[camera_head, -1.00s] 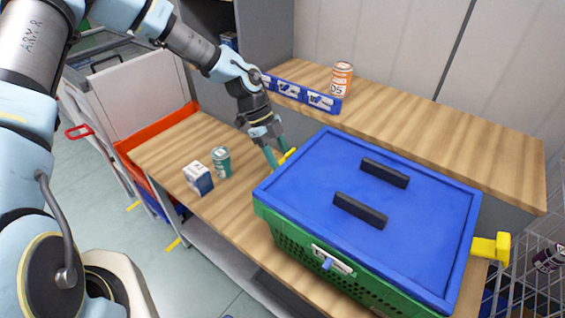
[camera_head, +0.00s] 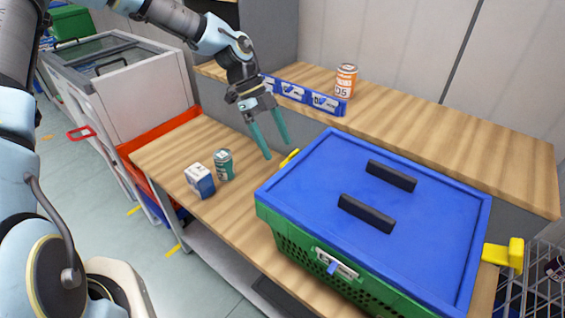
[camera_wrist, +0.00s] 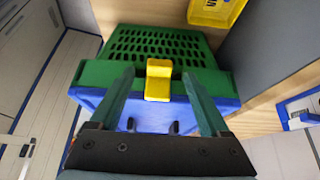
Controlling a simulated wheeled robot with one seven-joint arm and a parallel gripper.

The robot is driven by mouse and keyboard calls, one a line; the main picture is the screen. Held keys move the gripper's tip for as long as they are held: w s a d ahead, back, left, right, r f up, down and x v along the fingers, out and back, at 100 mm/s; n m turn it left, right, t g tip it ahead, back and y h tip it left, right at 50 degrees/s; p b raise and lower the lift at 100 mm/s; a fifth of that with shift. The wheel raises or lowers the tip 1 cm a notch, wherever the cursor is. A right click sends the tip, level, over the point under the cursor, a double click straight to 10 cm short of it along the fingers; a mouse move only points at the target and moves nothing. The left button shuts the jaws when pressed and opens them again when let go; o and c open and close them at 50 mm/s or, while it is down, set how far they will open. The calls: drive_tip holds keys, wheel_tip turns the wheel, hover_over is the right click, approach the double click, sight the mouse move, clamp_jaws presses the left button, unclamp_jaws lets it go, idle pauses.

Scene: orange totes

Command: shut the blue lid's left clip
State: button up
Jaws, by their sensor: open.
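The blue lid (camera_head: 390,190) with two black handles lies on a green crate (camera_head: 300,246) on the wooden table. Its left clip (camera_head: 289,157) is yellow and shows only as a small piece at the lid's left edge. In the wrist view the clip (camera_wrist: 158,82) stands at the lid's edge over the crate's green rim, between my fingers in the picture. I cannot tell whether it lies flat against the crate. My gripper (camera_head: 277,149) is open and empty, just left of the clip, with no contact visible. The yellow right clip (camera_head: 503,256) sticks outward.
A teal can (camera_head: 224,164) and a blue-white box (camera_head: 200,180) stand on the table left of the crate. Behind is a raised wooden shelf (camera_head: 440,127) with an orange can (camera_head: 346,81) and a blue label strip (camera_head: 308,96). A yellow bin (camera_wrist: 215,12) shows in the wrist view.

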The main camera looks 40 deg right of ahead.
drive_tip(key=shift+b+v, duration=0.4)
drive_tip(key=shift+v, duration=1.55)
drive_tip(key=w+a+n+t+y, duration=0.1)
drive_tip(key=w+a+n+t, duration=0.15)
drive_tip(key=a+n, duration=0.8)
drive_tip(key=w+a+n+t, duration=0.2)
drive_tip(key=w+a+n, duration=0.35)
drive_tip(key=a, duration=0.75)
drive_tip(key=s+a+r+n+t, duration=0.1)
drive_tip(key=s+a+r+n, duration=0.1)
drive_tip(key=a+n, duration=0.6)
drive_tip(key=s+a+r+n+t, duration=0.1)
drive_tip(key=a+r+n+t, duration=0.1)
drive_tip(key=a+n, duration=0.6)
drive_tip(key=shift+s+b, duration=0.4)
drive_tip(key=shift+b, duration=0.05)
